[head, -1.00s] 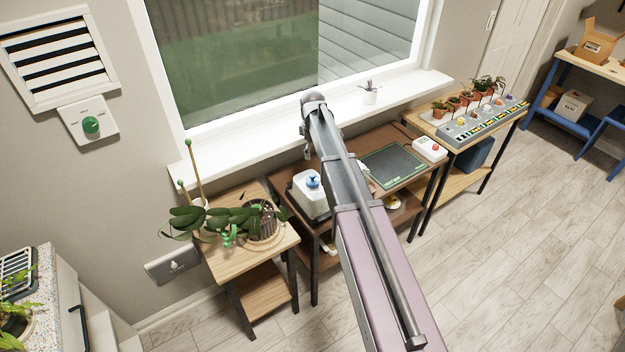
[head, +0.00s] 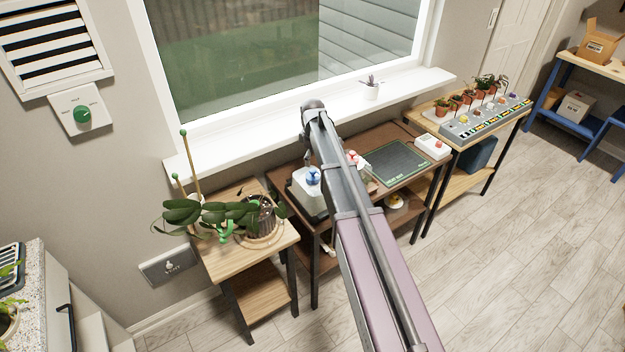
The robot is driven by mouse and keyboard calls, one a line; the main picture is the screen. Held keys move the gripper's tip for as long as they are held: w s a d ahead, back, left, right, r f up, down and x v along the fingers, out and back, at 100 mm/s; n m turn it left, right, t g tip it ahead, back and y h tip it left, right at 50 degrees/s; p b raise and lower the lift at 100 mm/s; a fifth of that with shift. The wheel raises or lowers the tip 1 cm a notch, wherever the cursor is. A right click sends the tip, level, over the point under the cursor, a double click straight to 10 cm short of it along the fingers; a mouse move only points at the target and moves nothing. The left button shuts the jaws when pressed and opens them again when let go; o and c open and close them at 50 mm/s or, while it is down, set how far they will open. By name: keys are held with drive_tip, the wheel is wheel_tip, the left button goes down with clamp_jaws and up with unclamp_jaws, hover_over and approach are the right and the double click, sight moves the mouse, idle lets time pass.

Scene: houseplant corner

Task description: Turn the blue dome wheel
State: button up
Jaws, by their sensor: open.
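The blue dome wheel (head: 313,179) sits on top of a white box-shaped housing (head: 304,198) at the left end of the dark brown table. My arm crosses the middle of the view and covers the housing's right side. A small dark part of my gripper (head: 308,157) shows at the arm's left edge, just above the wheel in the picture. The gripper is open; most of it is hidden behind my arm. Whether it touches the wheel cannot be told.
A wooden stand with a leafy potted plant (head: 262,215) is left of the brown table. A dark green mat (head: 395,163) and a white box with a red button (head: 432,146) lie right of my arm. The window sill (head: 240,150) runs behind.

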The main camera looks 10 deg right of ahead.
sight(312, 170)
drive_tip(key=shift+f+b, duration=3.75)
drive_tip(key=shift+f, duration=0.25)
drive_tip(key=shift+c, duration=0.2)
drive_tip(key=c, duration=1)
